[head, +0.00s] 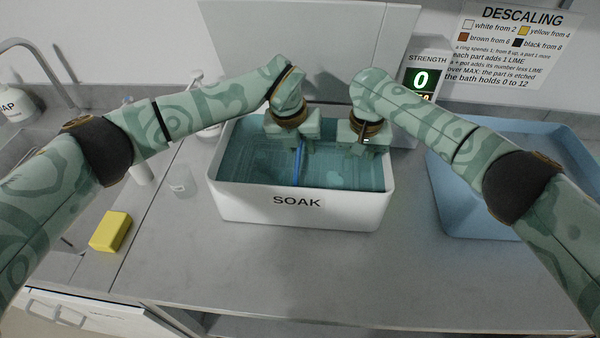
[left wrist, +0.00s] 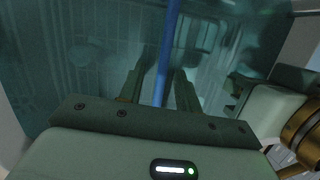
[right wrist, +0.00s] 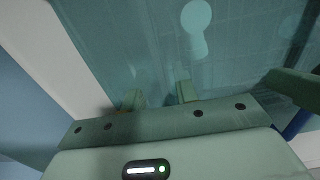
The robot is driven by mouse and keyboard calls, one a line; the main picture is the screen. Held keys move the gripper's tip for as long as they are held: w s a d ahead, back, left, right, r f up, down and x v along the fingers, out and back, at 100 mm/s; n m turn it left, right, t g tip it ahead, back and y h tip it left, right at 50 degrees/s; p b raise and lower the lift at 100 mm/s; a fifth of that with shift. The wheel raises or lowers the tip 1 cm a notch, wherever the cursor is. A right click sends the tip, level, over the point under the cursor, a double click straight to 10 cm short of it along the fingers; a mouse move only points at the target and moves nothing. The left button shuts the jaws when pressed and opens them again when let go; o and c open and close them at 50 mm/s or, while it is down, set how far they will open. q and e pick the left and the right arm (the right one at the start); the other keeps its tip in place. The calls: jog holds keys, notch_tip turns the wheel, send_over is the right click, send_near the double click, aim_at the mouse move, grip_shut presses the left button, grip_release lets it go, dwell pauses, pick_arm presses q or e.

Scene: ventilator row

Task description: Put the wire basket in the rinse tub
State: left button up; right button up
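The wire basket (head: 250,158) lies sunk in the teal liquid of the white tub (head: 235,202) marked SOAK; its grid shows dimly, also in the left wrist view (left wrist: 85,60). A blue bar (head: 298,165), seemingly its handle, rises between the fingers of my left gripper (head: 293,140). In the left wrist view those fingers (left wrist: 160,88) stand apart on either side of the bar (left wrist: 170,45), with a gap visible. My right gripper (head: 368,145) is over the right part of the SOAK tub, fingers apart (right wrist: 160,97) with nothing between them. A blue tub (head: 455,215) stands at right, partly behind my right arm; no label shows.
A yellow sponge (head: 110,231) and a small clear cup (head: 183,182) are left of the SOAK tub. A sink with a tap (head: 30,45) is at far left. The front counter (head: 290,265) is clear.

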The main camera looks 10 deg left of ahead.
pick_arm(q)
grip_shut()
pick_arm(e)
grip_shut()
